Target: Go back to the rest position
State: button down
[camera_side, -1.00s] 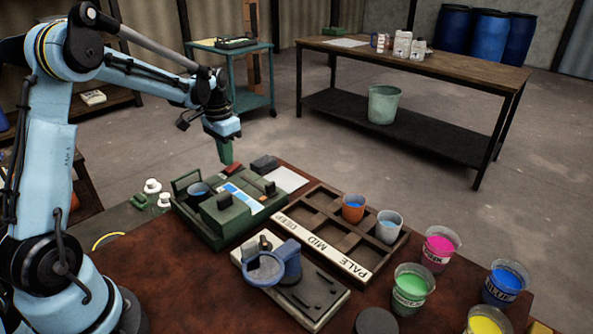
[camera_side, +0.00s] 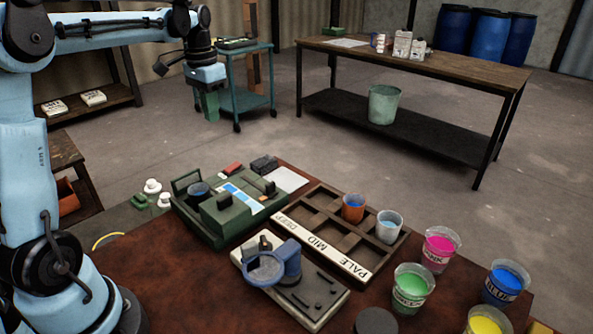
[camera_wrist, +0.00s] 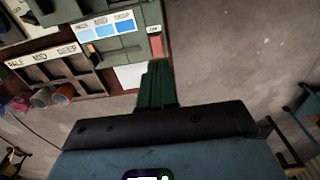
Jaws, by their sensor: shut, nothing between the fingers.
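My gripper (camera_side: 209,105) is shut and empty, its green fingers pointing down, raised in the air beyond the far left edge of the work table. In the wrist view my gripper (camera_wrist: 155,85) shows as closed green fingers, with the table at the upper left and bare floor to the right. It touches nothing.
On the brown table (camera_side: 165,285) stand a green machine (camera_side: 225,222), a compartment tray (camera_side: 325,205) with an orange cup (camera_side: 353,208) and a grey cup (camera_side: 389,227), a blue-ringed stand (camera_side: 270,268) and several paint cups. A teal cart (camera_side: 246,100) is behind my gripper.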

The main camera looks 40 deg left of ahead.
jog(key=shift+s+r, duration=0.1)
jog(key=shift+r, duration=0.4)
